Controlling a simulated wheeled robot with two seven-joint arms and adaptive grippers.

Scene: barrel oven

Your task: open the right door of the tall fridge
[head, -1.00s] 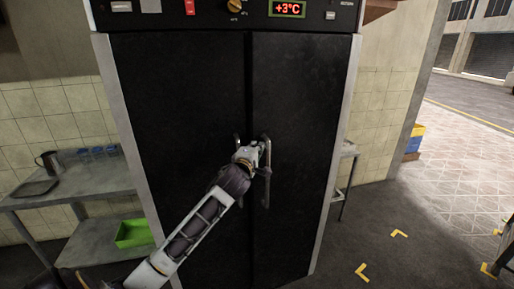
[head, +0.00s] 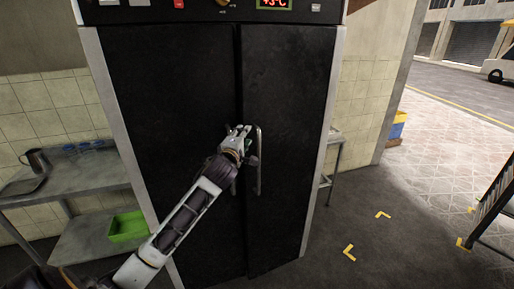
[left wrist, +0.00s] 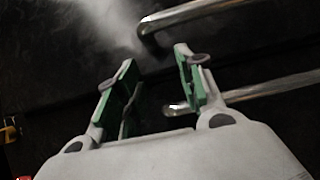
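The tall fridge has two black doors in a pale steel frame. The right door (head: 290,90) stands closed or nearly so; I cannot tell if it is slightly ajar. Its vertical metal handle (head: 258,165) is beside the seam and also crosses the top of the left wrist view (left wrist: 195,17). The left door (head: 170,100) looks closed; its handle (left wrist: 265,90) is partly hidden in the head view. My left gripper (head: 241,131) is by the upper ends of the handles. In the left wrist view its green-padded fingers (left wrist: 157,88) are apart, with nothing between them. My right gripper is not in view.
A steel shelf table (head: 75,184) with a jug (head: 37,160) and a green bin (head: 127,226) stands left of the fridge. Another steel table (head: 333,137) is at its right. The floor at front right is open, with yellow marks; a dark ladder-like frame (head: 492,205) stands at the right edge.

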